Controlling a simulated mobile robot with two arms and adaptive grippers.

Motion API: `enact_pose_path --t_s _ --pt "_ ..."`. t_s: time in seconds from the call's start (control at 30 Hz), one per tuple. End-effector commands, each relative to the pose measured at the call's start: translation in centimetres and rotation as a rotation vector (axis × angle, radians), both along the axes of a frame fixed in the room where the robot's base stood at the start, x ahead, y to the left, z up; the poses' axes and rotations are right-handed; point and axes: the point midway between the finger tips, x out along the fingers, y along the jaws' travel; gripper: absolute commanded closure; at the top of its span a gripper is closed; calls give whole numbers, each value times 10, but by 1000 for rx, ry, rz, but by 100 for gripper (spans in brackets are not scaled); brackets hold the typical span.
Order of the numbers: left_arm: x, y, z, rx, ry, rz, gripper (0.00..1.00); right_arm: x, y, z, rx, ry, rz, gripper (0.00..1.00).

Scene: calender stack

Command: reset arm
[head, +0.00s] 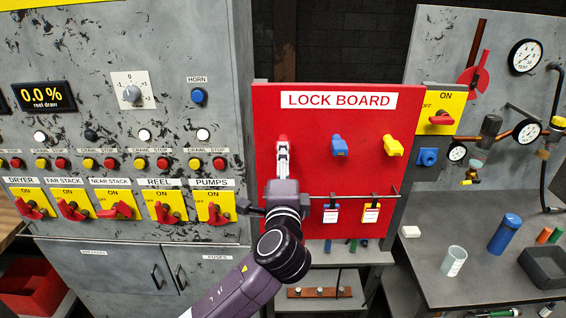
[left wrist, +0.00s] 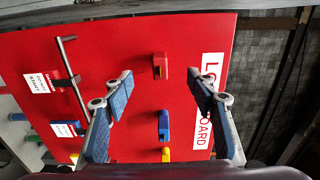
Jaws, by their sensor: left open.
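My left arm reaches up from the bottom of the head view to the red lock board (head: 310,180). My left gripper (head: 283,147) is in front of the board's upper left part. The left wrist view shows the gripper (left wrist: 162,85) open, with its two blue-padded fingers apart and nothing held. A red lock (left wrist: 160,66) hangs on the board ahead, in line with the gap between the fingers. In the head view the gripper mostly hides this lock. My right gripper is not in view.
A blue lock (head: 339,145) and a yellow lock (head: 393,146) hang to the right on the board. Tags (head: 371,213) hang from a rail below. A grey switch cabinet (head: 120,60) stands left. A workbench (head: 430,282) with a blue cylinder (head: 505,234) stands right.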

Motion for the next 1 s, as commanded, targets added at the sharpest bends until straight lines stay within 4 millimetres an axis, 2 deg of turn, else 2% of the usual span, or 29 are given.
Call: enact_pose_path --t_s 0.17,0.27,0.37,0.47,0.6,0.67,0.8,0.9,1.0 --pt "-1 2 -3 -9 8 2 48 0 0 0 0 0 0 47" --pt "-7 11 -22 -65 59 15 48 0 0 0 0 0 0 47" --pt "-22 31 -63 -186 167 50 48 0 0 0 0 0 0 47" --pt "-51 58 -116 -350 310 111 48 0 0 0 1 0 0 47" --pt "-103 94 -186 -575 502 224 48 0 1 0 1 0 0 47" --pt "-129 109 -212 -664 577 280 48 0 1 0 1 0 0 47" --pt "-198 141 -264 -851 735 425 48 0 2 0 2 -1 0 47" --pt "-248 160 -289 -962 828 531 48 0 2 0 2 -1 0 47" --pt "-290 174 -304 -1043 896 621 48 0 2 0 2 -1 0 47"
